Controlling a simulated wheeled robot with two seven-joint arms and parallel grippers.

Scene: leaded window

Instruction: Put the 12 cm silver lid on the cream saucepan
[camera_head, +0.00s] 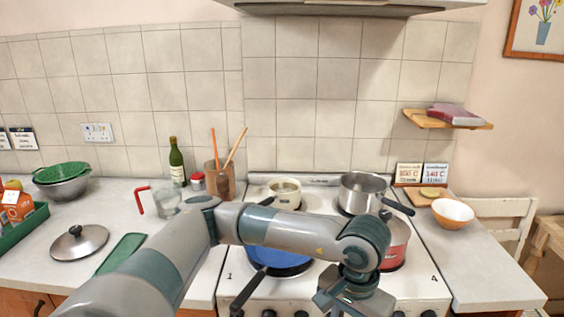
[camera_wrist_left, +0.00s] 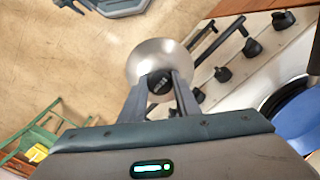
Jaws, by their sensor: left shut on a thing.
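My left gripper (camera_wrist_left: 160,86) is shut on the black knob of a silver lid (camera_wrist_left: 163,52), seen in the left wrist view. The lid is held out in front of the cooker, with floor behind it. In the head view my left gripper (camera_head: 352,292) is at the bottom, in front of the cooker; the lid is hidden there. The cream saucepan (camera_head: 285,187) stands open on the back left of the hob, partly behind my left arm. A second silver lid (camera_head: 78,242) with a black knob lies on the left counter. My right gripper is not in view.
A steel saucepan (camera_head: 365,188) is at the back right of the hob, a red pan (camera_head: 393,250) in front of it. A blue pan (camera_head: 278,262) is front left. A bottle (camera_head: 177,165) and utensil pot stand left of the hob; a bowl (camera_head: 452,214) stands right.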

